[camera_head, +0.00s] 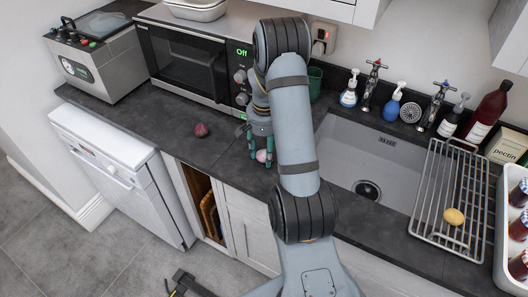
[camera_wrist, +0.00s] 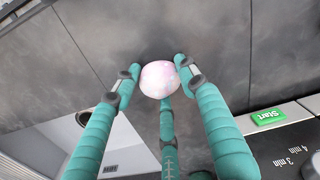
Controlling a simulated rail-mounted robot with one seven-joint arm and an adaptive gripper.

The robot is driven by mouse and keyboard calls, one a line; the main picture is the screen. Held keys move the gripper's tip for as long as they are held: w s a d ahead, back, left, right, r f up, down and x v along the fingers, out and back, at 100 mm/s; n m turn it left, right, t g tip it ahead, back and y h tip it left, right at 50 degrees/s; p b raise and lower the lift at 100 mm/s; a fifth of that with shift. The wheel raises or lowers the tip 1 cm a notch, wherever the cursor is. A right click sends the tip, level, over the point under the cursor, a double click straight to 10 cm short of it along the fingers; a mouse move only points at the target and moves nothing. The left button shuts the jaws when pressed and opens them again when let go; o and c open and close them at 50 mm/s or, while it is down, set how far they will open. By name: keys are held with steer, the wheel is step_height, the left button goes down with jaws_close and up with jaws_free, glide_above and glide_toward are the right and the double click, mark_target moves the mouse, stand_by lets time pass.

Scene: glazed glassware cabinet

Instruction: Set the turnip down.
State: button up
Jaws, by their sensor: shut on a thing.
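The turnip is a pale pink and white round thing (camera_head: 262,156), low between my fingertips at the counter, just left of the sink. In the wrist view the turnip (camera_wrist: 159,79) sits between teal fingers, one on each side and one below it in the picture. My gripper (camera_head: 258,150) is shut on it, pointing down at the dark countertop (camera_head: 150,115); it also shows in the wrist view (camera_wrist: 158,78). I cannot tell whether the turnip touches the counter. My arm hides part of the counter and the sink's left side.
A dark red onion-like vegetable (camera_head: 201,130) lies on the counter to the left. A microwave (camera_head: 188,62) stands behind. The sink (camera_head: 372,160) is to the right, with a wire rack (camera_head: 430,190) holding a yellow item (camera_head: 454,216). Counter between onion and gripper is bare.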

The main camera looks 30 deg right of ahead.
mark_target(264, 151)
steer(key=shift+f, duration=0.25)
steer(key=o, duration=1.2)
steer(key=shift+r, duration=0.1)
steer(key=shift+c, duration=0.2)
steer(key=shift+w+r, duration=0.15)
steer(key=shift+r, duration=0.5)
step_height(264, 151, up, 10)
steer(key=shift+f, duration=0.15)
steer(key=shift+o, duration=0.6)
steer(key=shift+r, duration=0.7)
